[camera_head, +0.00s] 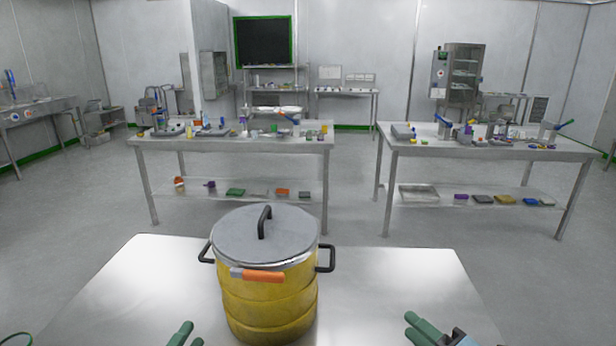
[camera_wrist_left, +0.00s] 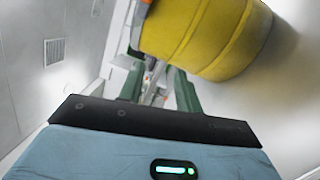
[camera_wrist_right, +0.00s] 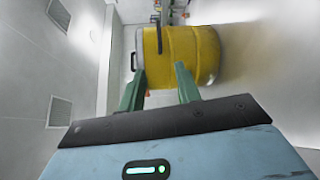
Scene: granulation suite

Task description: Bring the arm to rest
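My left gripper (camera_head: 188,335) is low in the head view, left of a yellow drum (camera_head: 270,310). Its green fingers stand apart with nothing between them in the left wrist view (camera_wrist_left: 156,80). My right gripper (camera_head: 420,328) is low in the head view, right of the drum and apart from it. In the right wrist view its fingers (camera_wrist_right: 160,75) are spread and empty, with the drum beyond them. My arms are mostly out of the head view.
The drum stands upright on a steel table (camera_head: 390,290), with a grey lid (camera_head: 240,235), black handles and an orange-handled part (camera_head: 262,276) at its front. Farther back, two steel benches (camera_head: 240,146) (camera_head: 500,150) carry lab items. Open floor lies between.

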